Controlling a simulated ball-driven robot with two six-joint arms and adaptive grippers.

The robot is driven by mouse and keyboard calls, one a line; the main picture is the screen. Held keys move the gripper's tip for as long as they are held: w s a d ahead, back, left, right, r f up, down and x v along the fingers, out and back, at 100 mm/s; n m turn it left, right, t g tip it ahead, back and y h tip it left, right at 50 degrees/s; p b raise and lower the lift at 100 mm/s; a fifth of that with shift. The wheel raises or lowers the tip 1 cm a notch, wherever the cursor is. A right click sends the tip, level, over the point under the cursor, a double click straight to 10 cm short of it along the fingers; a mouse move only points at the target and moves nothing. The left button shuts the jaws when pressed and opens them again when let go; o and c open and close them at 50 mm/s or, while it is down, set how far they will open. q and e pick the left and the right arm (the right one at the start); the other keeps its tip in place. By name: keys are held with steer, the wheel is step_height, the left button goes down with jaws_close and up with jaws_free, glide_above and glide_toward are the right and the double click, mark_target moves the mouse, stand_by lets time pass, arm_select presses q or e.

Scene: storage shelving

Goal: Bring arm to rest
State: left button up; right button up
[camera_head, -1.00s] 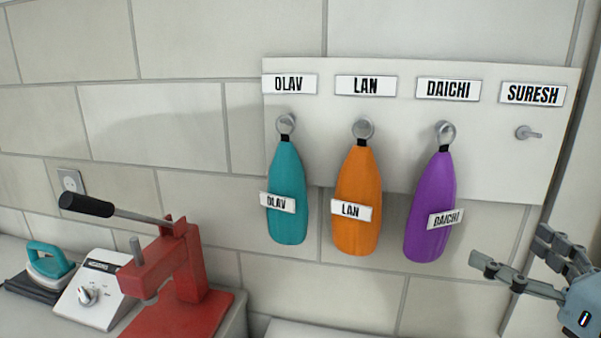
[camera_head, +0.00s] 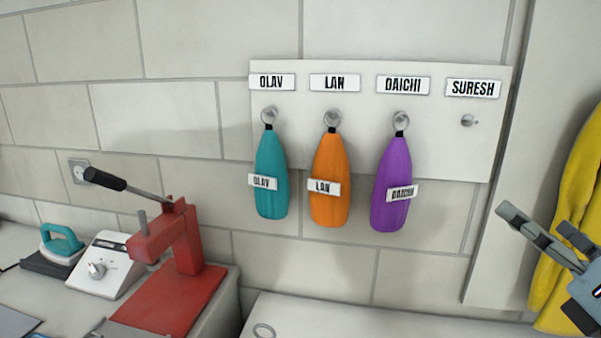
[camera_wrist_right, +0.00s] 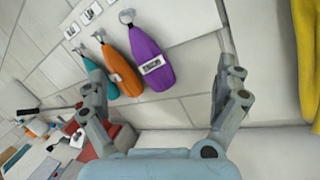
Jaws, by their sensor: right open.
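My right gripper (camera_head: 535,240) is at the right edge of the head view, in front of the wall and right of the hanging bags. In the right wrist view its two fingers (camera_wrist_right: 160,95) are spread apart with nothing between them. A teal bag (camera_head: 271,195), an orange bag (camera_head: 329,205) and a purple bag (camera_head: 393,165) hang by rings from hooks on a white board (camera_head: 440,155). They carry the tags OLAV, LAN and DAICHI, under matching labels. The hook (camera_head: 468,120) under the SURESH label is empty. My left gripper is not in view.
A red press (camera_head: 180,245) with a black lever stands on the counter at left. A white control box (camera_head: 102,265) and a teal iron (camera_head: 62,243) are beside it. Yellow cloth (camera_head: 580,200) hangs at far right, behind my gripper.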

steer(key=s+d+m+g+h, duration=0.35)
steer(key=d+m+h, duration=0.45)
steer(key=m, duration=0.7)
steer(key=s+f+m+g+h, duration=0.1)
steer(key=s+f+m+g, duration=0.4)
steer(key=f+m, duration=0.3)
steer(key=s+a+f+m+g+y, duration=0.6)
steer(key=s+a+f+m+g, duration=0.15)
steer(key=s+a, duration=0.4)
steer(key=s+d+f+g+b, duration=0.2)
steer(key=f+b, duration=1)
steer(key=f, duration=2.8)
arm_select(q)
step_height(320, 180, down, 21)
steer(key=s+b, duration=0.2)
steer(key=b, duration=0.6)
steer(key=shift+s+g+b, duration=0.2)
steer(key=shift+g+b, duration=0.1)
steer(key=shift+b, duration=0.05)
arm_select(e)
steer(key=s+f, duration=0.9)
steer(key=f, duration=0.3)
steer(key=s+f, duration=1)
steer(key=f, duration=0.2)
steer(key=shift+d+m+g+y, duration=0.25)
steer(key=shift+m+g+y, duration=0.05)
steer(key=shift+m+y, duration=0.1)
